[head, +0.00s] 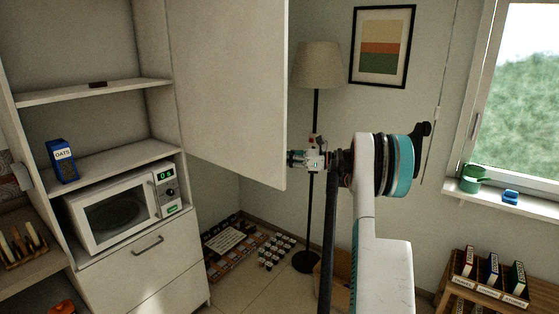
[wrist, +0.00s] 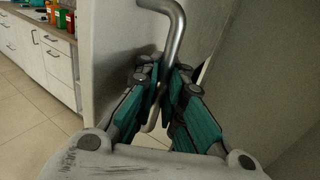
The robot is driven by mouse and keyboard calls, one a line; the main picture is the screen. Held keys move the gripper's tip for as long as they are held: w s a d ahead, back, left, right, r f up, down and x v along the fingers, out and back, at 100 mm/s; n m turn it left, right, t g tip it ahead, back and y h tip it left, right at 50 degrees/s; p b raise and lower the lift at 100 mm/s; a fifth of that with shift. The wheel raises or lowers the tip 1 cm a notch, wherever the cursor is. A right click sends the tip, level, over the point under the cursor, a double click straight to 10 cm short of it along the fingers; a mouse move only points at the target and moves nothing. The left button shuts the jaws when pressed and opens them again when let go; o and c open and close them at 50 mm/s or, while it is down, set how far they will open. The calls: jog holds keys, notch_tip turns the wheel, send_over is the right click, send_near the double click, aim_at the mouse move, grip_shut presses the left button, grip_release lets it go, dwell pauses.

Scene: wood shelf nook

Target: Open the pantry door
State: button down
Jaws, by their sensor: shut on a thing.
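The pantry door (head: 228,85) is a pale panel that stands swung out from the right side of the pantry cabinet (head: 155,70). The open shelves behind it show. In the wrist view, a bent metal handle (wrist: 173,32) is fixed to the door face (wrist: 118,50). My gripper (wrist: 163,85) has its teal fingers closed around the handle's bar. In the head view, my gripper (head: 300,160) is at the door's right edge. The handle is hidden there behind the door panel.
A microwave (head: 110,215) and a blue oats box (head: 62,160) stand on the pantry shelves. A floor lamp (head: 318,65) stands behind my arm. Trays of small items (head: 232,240) lie on the floor below the door. A low wooden rack (head: 480,290) is at right.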

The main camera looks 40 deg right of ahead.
jog(key=shift+s+d+f, duration=0.1)
jog(key=shift+s+d, duration=0.05)
jog(key=shift+s, duration=0.05)
jog(key=c, duration=1.9)
grip_release()
jog(key=shift+o, duration=1)
jog(key=shift+s+d, duration=0.15)
jog(key=shift+s, duration=0.15)
jog(key=shift+w, duration=0.25)
jog(key=v, duration=1.1)
jog(key=shift+s, duration=0.45)
jog(key=shift+d, duration=0.1)
